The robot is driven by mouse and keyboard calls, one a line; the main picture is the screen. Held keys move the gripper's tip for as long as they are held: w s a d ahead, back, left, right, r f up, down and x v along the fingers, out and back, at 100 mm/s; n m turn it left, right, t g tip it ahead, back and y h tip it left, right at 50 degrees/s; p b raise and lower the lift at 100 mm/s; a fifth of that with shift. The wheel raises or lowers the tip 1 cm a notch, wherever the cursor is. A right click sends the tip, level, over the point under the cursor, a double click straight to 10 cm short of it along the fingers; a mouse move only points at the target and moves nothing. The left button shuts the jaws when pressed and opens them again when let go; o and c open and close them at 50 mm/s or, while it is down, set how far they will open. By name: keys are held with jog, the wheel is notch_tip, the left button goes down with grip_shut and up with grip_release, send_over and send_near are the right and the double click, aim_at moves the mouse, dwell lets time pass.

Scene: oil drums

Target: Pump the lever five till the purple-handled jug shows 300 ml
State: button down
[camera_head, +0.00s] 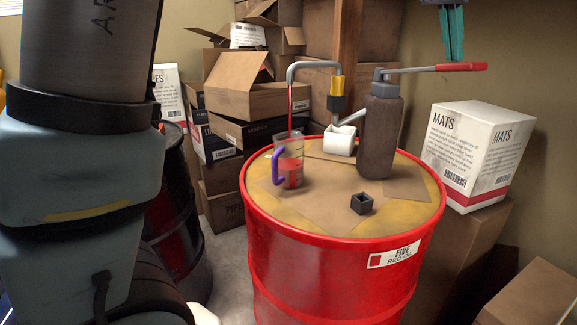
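A red drum (330,250) labelled "FIVE" carries a hand pump with a dark brown body (380,130). Its lever (460,67) is a grey rod with a red grip, about level and pointing right. The clear jug (297,148) with a purple handle (277,165) stands on the drum lid under the grey spout (312,66). A thin red stream falls from the spout into the jug, which holds red liquid in its lower part. The scale is too small to read. My gripper (452,60), with teal fingers pointing down, is above the lever grip; its finger gap is unclear.
A white container (340,139) and a small dark open cube (362,204) are on the lid. A white "MATS" box (480,155) stands right of the drum. Cardboard boxes (243,90) are stacked behind. Another dark red drum (175,235) is at left, partly behind my arm.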

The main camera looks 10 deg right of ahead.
jog(key=shift+f+b, duration=1.15)
jog(key=shift+f, duration=0.8)
notch_tip(320, 180, up, 10)
jog(key=p, duration=0.8)
jog(key=shift+f, duration=0.2)
jog(key=shift+r+p, duration=0.15)
jog(key=shift+p, duration=0.2)
notch_tip(320, 180, up, 5)
jog(key=p, duration=0.4)
send_over(449, 67)
jog(key=w+d, duration=0.2)
jog(key=shift+s+a, duration=0.1)
jog(key=shift+a, duration=0.1)
